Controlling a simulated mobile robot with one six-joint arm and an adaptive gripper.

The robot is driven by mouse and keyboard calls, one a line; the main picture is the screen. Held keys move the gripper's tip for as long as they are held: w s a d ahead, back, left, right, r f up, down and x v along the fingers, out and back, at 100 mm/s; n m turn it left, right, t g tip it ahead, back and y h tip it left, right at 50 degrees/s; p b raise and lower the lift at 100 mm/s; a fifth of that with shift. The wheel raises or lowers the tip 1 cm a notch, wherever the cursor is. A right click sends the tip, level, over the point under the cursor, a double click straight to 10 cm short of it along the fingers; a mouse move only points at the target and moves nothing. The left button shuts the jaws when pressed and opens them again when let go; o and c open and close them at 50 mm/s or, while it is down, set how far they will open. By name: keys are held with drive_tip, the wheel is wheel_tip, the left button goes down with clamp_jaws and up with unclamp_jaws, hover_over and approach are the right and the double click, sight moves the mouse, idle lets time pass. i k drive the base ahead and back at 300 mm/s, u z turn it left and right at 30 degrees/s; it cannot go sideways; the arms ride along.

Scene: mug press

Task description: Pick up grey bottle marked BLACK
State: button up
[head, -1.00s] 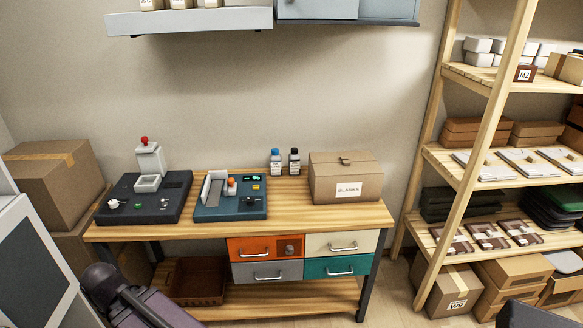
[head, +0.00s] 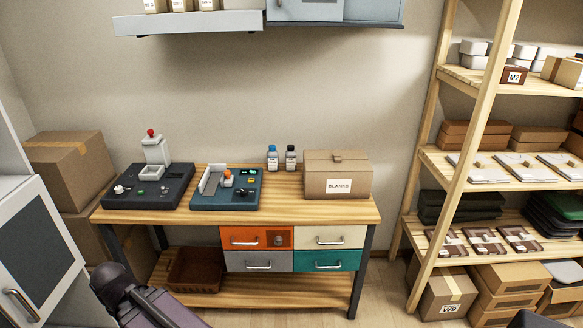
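Two small grey bottles stand upright side by side at the back of the wooden workbench (head: 285,207). The left bottle (head: 272,160) has a blue cap. The right bottle (head: 291,160) has a black cap. Both carry pale labels, too small to read, so I cannot confirm which is marked BLACK. The black cap sets the right one apart. My gripper is not visible; only a dark part of my arm (head: 140,300) shows at the lower left, well away from the bottles.
A cardboard box marked BLANKS (head: 337,178) stands just right of the bottles. A teal machine (head: 225,192) and a dark press (head: 150,188) stand to their left. A wall shelf (head: 190,22) and cabinet (head: 335,12) hang above. A wooden rack (head: 462,160) stands at the right.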

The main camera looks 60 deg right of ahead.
sight(290, 154)
drive_tip(key=u, duration=0.15)
drive_tip(key=k, duration=0.95)
drive_tip(key=z, duration=1.9)
drive_tip(key=i, duration=0.95)
